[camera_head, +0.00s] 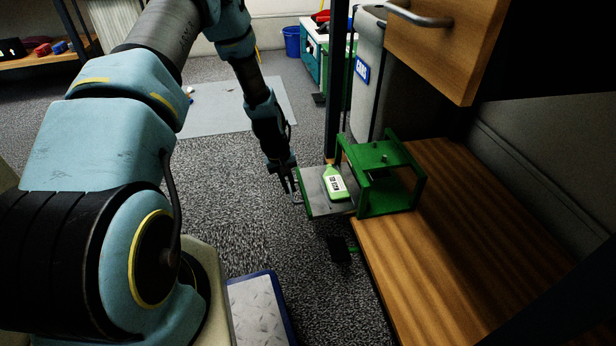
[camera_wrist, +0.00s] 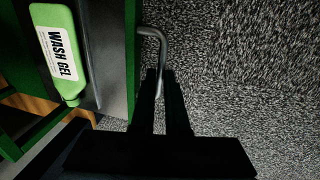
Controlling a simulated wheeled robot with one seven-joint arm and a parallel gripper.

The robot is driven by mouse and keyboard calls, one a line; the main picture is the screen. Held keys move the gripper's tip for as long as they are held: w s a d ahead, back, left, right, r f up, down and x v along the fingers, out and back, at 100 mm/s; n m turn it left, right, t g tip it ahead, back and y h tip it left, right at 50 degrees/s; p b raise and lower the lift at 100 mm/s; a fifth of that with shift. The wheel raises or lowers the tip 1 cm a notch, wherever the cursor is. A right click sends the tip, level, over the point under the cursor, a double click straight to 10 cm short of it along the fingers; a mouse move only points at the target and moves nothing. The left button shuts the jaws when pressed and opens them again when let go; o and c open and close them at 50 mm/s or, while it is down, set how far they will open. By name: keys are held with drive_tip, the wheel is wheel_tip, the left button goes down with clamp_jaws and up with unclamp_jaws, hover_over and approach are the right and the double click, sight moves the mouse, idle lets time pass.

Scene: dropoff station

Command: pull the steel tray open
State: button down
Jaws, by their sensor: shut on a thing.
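The steel tray (camera_head: 314,189) extends out to the left from a green frame (camera_head: 391,197) on the wooden bench. A green bottle labelled wash gel (camera_head: 334,184) lies on the tray, and it also shows in the wrist view (camera_wrist: 62,52). The tray's bent metal handle (camera_wrist: 152,33) sticks out from its green front edge. My gripper (camera_wrist: 160,82) is shut on this handle, with the bar between its dark fingers. In the head view my gripper (camera_head: 294,190) is at the tray's left edge, and its fingertips are small and dark there.
The wooden bench (camera_head: 450,250) lies under the green frame. A dark post (camera_head: 335,80) stands just behind the tray. A wooden drawer front with a metal handle (camera_head: 420,15) hangs above. A blue-edged plate (camera_head: 258,308) is low in front. Carpet (camera_head: 225,190) is clear left of the tray.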

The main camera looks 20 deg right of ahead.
drive_tip(key=shift+w+a+p, duration=0.15)
drive_tip(key=shift+a+p, duration=0.1)
drive_tip(key=shift+a, duration=0.75)
drive_tip(key=shift+w+a+p, duration=0.1)
drive_tip(key=shift+a+p, duration=0.15)
drive_tip(key=shift+a, duration=0.7)
drive_tip(key=c, duration=0.9)
unclamp_jaws()
drive_tip(key=r+p, duration=0.1)
drive_tip(key=r, duration=0.2)
drive_tip(key=a+r+p, duration=0.1)
drive_tip(key=r, duration=0.3)
drive_tip(key=a+r+p, duration=0.1)
drive_tip(key=r, duration=0.2)
drive_tip(key=shift+w+r, duration=0.1)
drive_tip(key=shift+r, duration=0.25)
